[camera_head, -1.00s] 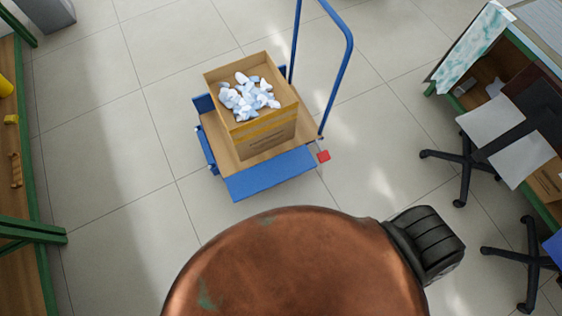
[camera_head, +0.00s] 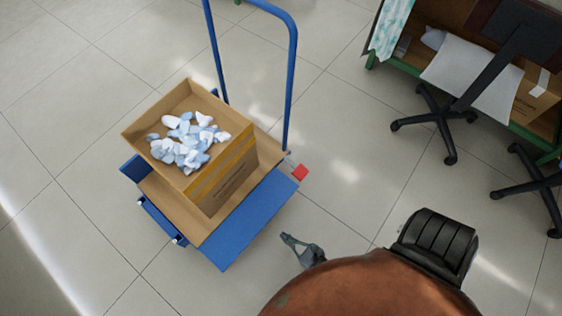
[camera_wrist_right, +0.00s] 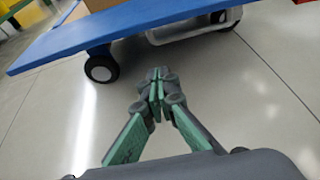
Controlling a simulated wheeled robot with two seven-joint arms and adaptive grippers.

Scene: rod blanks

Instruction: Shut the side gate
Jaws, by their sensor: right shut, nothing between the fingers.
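The blue side gate (camera_head: 248,226) of the cart is folded down and sticks out from the front right edge of the wooden cart deck (camera_head: 186,216). In the right wrist view the gate (camera_wrist_right: 130,30) is a long blue slab above the wheels. My right gripper (camera_head: 286,238) is shut and empty. It is low beside the gate, to its right and apart from it. Its green-padded fingers (camera_wrist_right: 157,76) meet at the tips in the wrist view, below the slab in the picture. My left gripper is not in view.
An open cardboard box (camera_head: 232,170) with blue and white pieces stands on the deck. A blue handle (camera_head: 290,85) rises behind it. Chairs (camera_head: 445,118) stand at the right. Floor around the cart is clear.

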